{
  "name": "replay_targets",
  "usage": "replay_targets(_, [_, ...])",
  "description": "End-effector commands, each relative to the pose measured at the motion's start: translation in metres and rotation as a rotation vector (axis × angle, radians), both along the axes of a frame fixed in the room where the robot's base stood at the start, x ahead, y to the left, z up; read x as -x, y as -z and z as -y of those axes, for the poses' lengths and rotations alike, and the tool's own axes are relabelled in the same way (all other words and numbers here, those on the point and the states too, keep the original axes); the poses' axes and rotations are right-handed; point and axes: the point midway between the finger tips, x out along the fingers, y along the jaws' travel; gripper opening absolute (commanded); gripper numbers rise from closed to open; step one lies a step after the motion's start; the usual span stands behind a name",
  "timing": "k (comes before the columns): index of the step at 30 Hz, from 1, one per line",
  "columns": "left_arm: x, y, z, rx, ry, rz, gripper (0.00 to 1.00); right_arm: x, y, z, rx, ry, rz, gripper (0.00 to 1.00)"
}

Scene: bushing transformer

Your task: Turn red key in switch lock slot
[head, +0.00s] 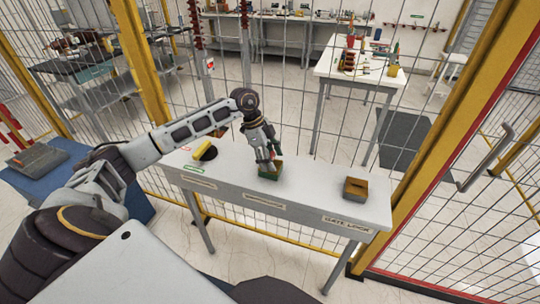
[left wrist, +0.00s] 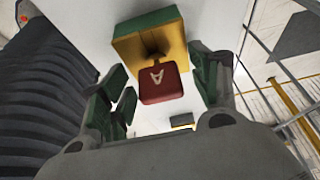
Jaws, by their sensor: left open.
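The switch lock (head: 271,174) is a small green and yellow block on the white table. It also shows in the left wrist view (left wrist: 150,40), with its yellow side facing the camera. My left gripper (head: 268,156) is over the lock from above. In the left wrist view its green-padded fingers (left wrist: 163,92) are open, one on each side of the red key, with gaps showing. The key is hard to make out in the head view. My right gripper is not in view.
A brown and yellow block (head: 356,189) sits at the table's right end, near a "GATE LOCK" label. A yellow and black object (head: 203,150) lies on the left part. The white table (head: 310,190) is otherwise largely bare. A wire mesh fence with yellow posts (head: 450,110) stands behind.

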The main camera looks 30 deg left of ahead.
Motion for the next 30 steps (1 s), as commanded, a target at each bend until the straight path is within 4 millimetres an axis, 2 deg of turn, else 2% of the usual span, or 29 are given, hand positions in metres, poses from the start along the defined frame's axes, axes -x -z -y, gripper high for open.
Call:
replay_targets(5, [0.0, 0.0001, 0.0, 0.0, 0.0, 0.0, 0.61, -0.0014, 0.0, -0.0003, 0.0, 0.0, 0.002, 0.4])
replay_targets(17, [0.0, -0.0001, 0.0, 0.0, 0.0, 0.0, 0.11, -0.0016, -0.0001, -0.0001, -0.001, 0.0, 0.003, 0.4])
replay_targets(23, [0.0003, -0.0004, -0.0003, -0.002, -0.022, -0.001, 0.11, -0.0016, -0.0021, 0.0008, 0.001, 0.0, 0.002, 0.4])
replay_targets(30, [0.0007, -0.0009, -0.0005, -0.002, -0.137, -0.001, 0.11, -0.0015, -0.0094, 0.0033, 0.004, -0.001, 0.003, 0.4])
